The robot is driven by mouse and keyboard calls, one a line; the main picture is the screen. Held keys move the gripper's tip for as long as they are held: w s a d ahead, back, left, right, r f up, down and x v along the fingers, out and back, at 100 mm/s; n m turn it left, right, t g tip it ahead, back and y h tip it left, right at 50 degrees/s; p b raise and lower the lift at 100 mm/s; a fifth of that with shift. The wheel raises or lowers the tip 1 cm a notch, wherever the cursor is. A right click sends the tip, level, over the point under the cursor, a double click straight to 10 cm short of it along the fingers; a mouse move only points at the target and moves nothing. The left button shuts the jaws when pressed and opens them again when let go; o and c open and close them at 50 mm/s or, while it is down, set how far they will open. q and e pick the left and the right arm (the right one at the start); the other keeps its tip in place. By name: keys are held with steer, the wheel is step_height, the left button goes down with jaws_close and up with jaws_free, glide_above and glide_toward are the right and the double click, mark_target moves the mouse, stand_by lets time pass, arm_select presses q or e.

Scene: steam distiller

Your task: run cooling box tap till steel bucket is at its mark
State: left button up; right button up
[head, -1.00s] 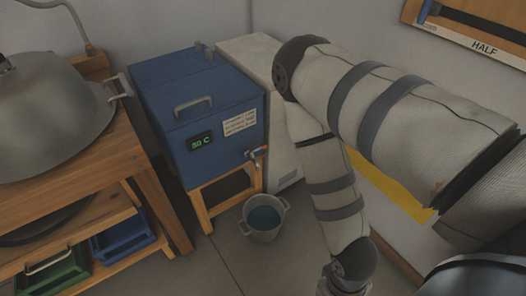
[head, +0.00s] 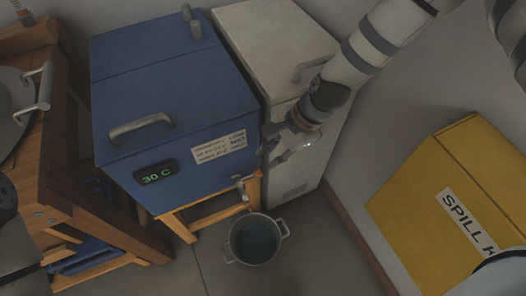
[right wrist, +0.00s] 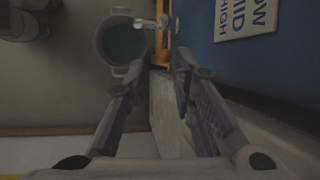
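The blue cooling box (head: 165,95) stands on a wooden stand, with a green display reading 30 C. Its small tap (head: 241,186) is low on the front, near the right corner; it also shows in the right wrist view (right wrist: 152,22). The steel bucket (head: 232,247) stands on the floor below the tap, with bluish water inside; I cannot make out its mark or any stream. In the right wrist view the bucket (right wrist: 103,42) is beyond the fingertips. My right gripper (head: 275,153) is open and empty, above and right of the tap, apart from it. My left gripper is not seen.
A pale cabinet (head: 270,45) stands right of the box, behind my right arm. A yellow spill kit box (head: 440,195) is at the right by the wall. A wooden bench (head: 85,190) is at the left. Floor is clear around the bucket's front.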

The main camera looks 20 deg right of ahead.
mark_target(249, 176)
steer(key=x, duration=0.3)
steer(key=b+x, duration=0.1)
steer(key=x, duration=0.3)
steer(key=b+x, duration=0.1)
steer(key=x, duration=0.2)
steer(key=shift+w+a+f, duration=0.2)
steer(key=shift+w, duration=0.15)
steer(key=shift+w+a+f+b, duration=0.15)
steer(key=shift+a+f+b, duration=0.15)
steer(key=shift+f, duration=0.2)
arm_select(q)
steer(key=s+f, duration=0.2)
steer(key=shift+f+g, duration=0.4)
arm_select(e)
steer(key=shift+c, duration=0.6)
